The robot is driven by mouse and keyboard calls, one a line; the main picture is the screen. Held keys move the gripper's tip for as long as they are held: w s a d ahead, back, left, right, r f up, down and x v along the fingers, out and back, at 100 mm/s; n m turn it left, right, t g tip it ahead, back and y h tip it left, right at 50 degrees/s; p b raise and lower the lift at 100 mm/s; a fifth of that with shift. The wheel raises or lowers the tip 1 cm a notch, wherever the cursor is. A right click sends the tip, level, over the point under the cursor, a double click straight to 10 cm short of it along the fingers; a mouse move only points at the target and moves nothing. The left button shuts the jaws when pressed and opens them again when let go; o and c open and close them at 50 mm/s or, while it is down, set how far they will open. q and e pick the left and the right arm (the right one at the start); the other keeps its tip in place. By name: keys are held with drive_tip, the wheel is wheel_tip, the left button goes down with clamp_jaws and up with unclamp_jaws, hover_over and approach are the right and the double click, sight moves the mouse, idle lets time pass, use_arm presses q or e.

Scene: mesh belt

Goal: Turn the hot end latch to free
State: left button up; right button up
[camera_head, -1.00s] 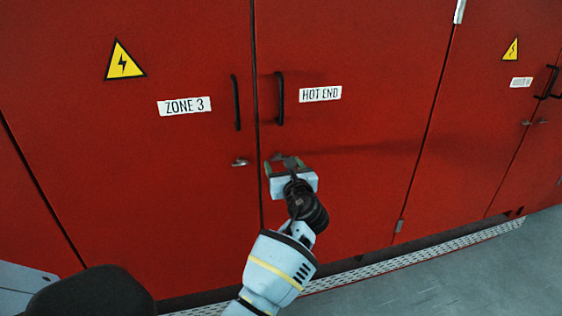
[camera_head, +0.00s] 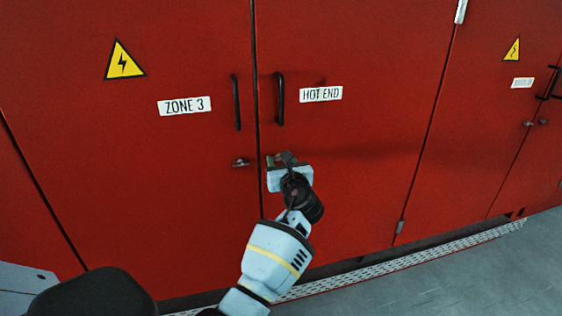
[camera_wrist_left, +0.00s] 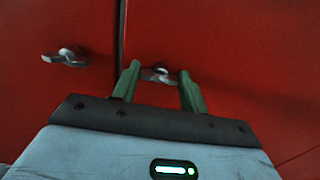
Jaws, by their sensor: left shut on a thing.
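The hot end door (camera_head: 355,190) is red, with a white HOT END label (camera_head: 321,94) and a black bar handle (camera_head: 280,98). My left gripper (camera_head: 280,158) is at this door's left edge, below the handle, and covers the latch in the head view. In the left wrist view the small metal hot end latch (camera_wrist_left: 158,74) shows between the two green fingers, lying roughly crosswise. My left gripper (camera_wrist_left: 158,84) is shut on this latch. The door looks closed. My right gripper is not in view.
The Zone 3 door (camera_head: 110,190) stands to the left, with its own metal latch (camera_head: 241,163) close beside my gripper and a black handle (camera_head: 236,102). More red doors are at the right. A grey perforated sill (camera_head: 420,260) and clear floor (camera_head: 470,280) lie below.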

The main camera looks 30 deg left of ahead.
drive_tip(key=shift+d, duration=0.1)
use_arm(q)
drive_tip(key=n, duration=0.7)
drive_tip(key=shift+s+f+n+b, duration=0.1)
drive_tip(key=shift+n+b, duration=0.65)
drive_tip(key=shift+n, duration=1.9)
drive_tip(key=shift+f+n+b, duration=0.1)
drive_tip(key=shift+n+b, duration=0.6)
drive_tip(key=shift+n, duration=1.95)
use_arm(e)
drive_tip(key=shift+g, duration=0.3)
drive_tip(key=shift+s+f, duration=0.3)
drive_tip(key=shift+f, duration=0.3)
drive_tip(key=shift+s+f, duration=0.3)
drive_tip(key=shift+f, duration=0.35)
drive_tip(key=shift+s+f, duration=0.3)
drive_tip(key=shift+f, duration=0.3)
use_arm(q)
drive_tip(key=shift+r, duration=0.1)
drive_tip(key=shift+n, duration=0.3)
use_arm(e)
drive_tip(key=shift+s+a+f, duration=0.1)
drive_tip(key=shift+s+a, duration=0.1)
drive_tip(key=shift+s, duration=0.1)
use_arm(q)
drive_tip(key=o, duration=1)
